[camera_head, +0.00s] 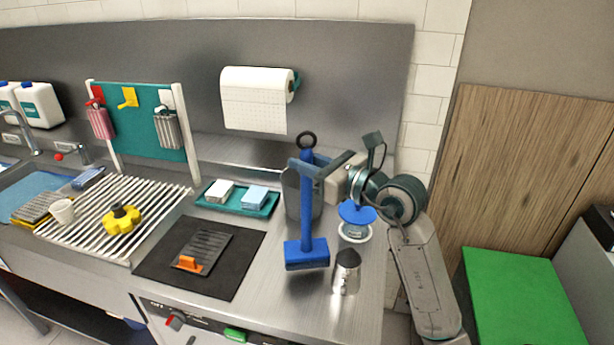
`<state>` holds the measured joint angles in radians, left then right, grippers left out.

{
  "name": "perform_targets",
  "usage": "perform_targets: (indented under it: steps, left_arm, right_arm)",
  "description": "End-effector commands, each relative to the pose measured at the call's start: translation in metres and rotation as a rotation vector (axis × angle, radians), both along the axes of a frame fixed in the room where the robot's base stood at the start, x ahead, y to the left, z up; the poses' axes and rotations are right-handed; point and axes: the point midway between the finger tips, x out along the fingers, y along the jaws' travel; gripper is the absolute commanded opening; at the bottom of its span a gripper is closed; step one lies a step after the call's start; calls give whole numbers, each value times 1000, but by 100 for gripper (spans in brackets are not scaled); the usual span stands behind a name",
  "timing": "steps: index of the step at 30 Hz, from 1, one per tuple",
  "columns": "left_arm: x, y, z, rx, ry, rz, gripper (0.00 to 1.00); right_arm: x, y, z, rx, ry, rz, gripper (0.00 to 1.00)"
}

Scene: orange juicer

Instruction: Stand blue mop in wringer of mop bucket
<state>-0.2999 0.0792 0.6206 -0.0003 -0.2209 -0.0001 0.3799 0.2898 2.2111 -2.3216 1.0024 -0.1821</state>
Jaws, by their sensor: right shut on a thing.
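The blue mop (307,221) is upright, with a dark ring at its top and a wide block-shaped blue head at the bottom. My right gripper (307,162) reaches in from the right and is shut on the upper part of its handle. The head shows over the front right of the counter; whether it touches the steel is hard to tell. No mop bucket or wringer can be clearly made out. A grey upright container (290,192) stands behind the mop, partly hidden by it. My left gripper is not in view.
A metal pot with black lid (346,272) and a blue-topped clear item (357,214) stand close right of the mop. A teal tray (229,207) and a black mat (160,262) with a grey ridged tool lie left. A green surface (520,300) is at far right.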

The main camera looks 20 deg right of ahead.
Motion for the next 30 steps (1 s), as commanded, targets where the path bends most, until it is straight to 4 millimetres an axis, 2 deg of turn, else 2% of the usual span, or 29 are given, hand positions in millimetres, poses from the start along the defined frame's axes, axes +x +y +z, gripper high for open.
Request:
perform_targets:
  steps: [7, 19, 20, 23, 30]
  left_arm:
    - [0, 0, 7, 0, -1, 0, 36]
    - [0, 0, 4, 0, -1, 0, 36]
    - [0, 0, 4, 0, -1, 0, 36]
    - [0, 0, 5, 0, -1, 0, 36]
    - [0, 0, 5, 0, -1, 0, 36]
  right_arm:
    - [0, 0, -33, 1, 3, 0, 0]
    - [0, 0, -40, 1, 0, 0, 0]
    - [0, 0, -41, 0, 1, 0, 24]
    - [0, 0, -40, 0, 1, 0, 44]
    - [0, 0, -39, 0, 1, 0, 44]
